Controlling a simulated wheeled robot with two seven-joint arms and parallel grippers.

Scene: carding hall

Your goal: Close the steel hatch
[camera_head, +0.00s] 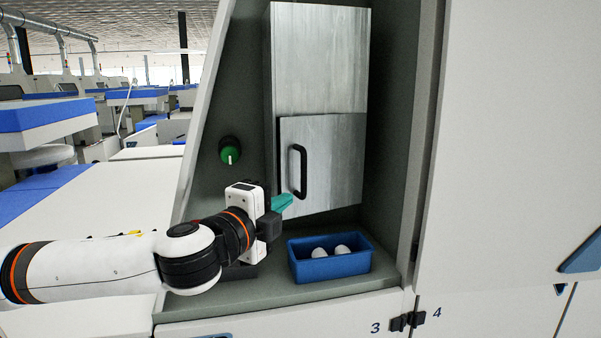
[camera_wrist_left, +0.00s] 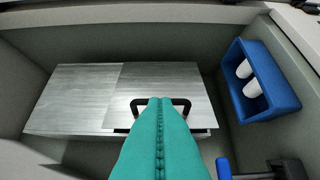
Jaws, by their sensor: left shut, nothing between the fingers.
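The steel hatch (camera_head: 335,165) is a brushed grey panel on the lower front of a steel box (camera_head: 320,60) inside the cabinet recess. It carries a black bar handle (camera_head: 299,171) near its left edge. A dark gap along that edge suggests that the hatch stands slightly ajar. My left gripper (camera_head: 283,202) is shut and empty, its teal fingers just below and left of the handle. In the left wrist view the fingers (camera_wrist_left: 160,105) overlap the handle and hide its middle; I cannot tell if they touch. My right gripper is not in view.
A blue bin (camera_head: 330,268) with two white items stands on the recess floor below the hatch. A green knob (camera_head: 230,150) is on the recess's left wall. The recess walls are close on both sides. A black and blue fitting (camera_wrist_left: 265,170) shows at the wrist view's lower right.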

